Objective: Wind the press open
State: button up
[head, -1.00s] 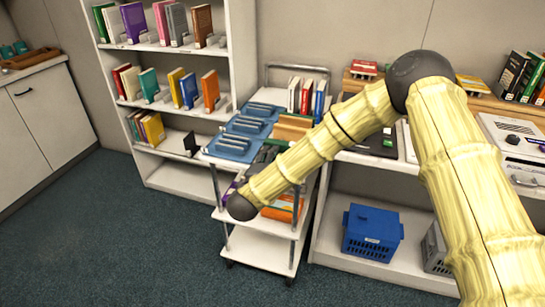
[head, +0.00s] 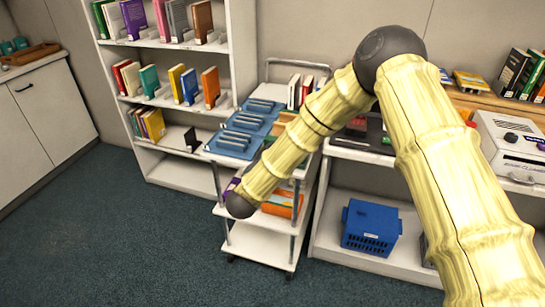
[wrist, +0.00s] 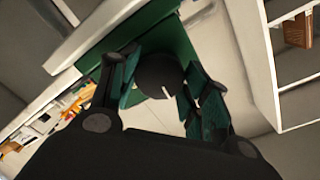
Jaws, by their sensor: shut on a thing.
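In the wrist view, my gripper (wrist: 159,84) has its teal finger pads on either side of a round dark knob (wrist: 157,74) with a small white mark. The gripper is shut on this knob. A green body (wrist: 180,44) shows behind the knob and looks like part of the press, but I cannot tell its full shape. In the head view my arm covers the gripper and the knob, and I cannot pick out the press. How far the press is open is not visible.
A white trolley (head: 262,251) with blue items (head: 233,141) on top stands by my arm's far end. A bookshelf (head: 232,62) is behind it at left. A blue crate (head: 371,229) sits on a low shelf at right. The carpet (head: 120,235) at left is clear.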

jog(key=o, duration=1)
jog(key=shift+s, duration=0.1)
jog(key=v, duration=1.2)
jog(key=shift+f, duration=0.1)
